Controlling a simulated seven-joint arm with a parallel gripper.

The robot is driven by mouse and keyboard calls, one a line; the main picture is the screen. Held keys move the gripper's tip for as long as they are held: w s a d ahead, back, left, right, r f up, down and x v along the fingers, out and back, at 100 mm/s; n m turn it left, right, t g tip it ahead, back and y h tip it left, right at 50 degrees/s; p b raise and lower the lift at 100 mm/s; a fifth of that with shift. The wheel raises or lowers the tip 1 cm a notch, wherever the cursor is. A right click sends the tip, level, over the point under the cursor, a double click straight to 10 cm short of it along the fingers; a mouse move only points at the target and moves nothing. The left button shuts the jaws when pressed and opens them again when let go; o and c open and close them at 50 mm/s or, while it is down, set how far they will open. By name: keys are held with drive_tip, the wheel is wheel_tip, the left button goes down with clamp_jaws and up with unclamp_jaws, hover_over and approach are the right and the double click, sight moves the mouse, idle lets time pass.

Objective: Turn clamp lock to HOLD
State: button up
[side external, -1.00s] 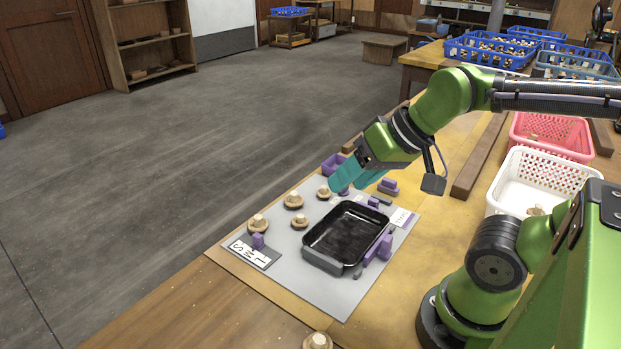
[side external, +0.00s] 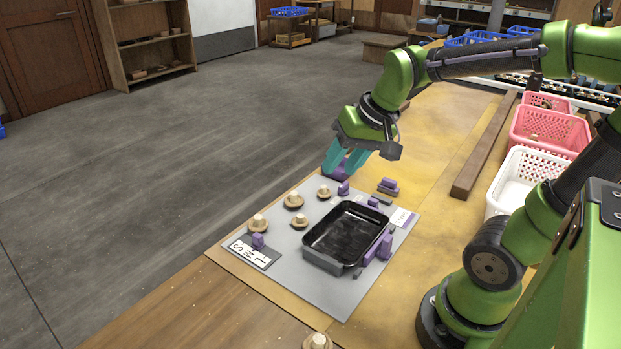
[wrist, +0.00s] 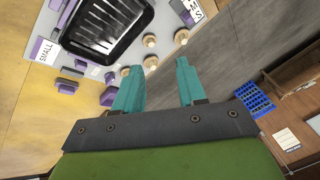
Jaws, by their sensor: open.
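The black tray (side external: 345,236) lies on a grey mat (side external: 335,306). Purple fixture pieces (side external: 384,247) stand along its right side, and a small purple block (side external: 257,241) stands at the S-M-L card (side external: 246,254). I cannot tell which purple piece is the clamp lock, and no HOLD mark is readable.
Several mushrooms (side external: 293,201) stand left of the tray. Stacked purple blocks (side external: 388,186) lie right of my gripper. A SMALL card (wrist: 44,51) shows in the wrist view. A white basket (side external: 527,178) and a pink basket (side external: 550,131) stand at the right, past a brown beam (side external: 480,155).

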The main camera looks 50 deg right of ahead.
drive_tip(key=w+d+f+m+g, duration=0.2)
drive_tip(key=w+d+m+g, duration=0.15)
drive_tip(key=w+d, duration=0.5)
drive_tip(key=m+g+h, duration=0.1)
drive_tip(key=m+g, duration=0.1)
drive_tip(key=m, duration=0.6)
hover_over(344, 184)
wheel_tip(344, 184, down, 3)
wheel_tip(344, 184, down, 16)
drive_tip(key=shift+f, duration=0.15)
clamp_jaws()
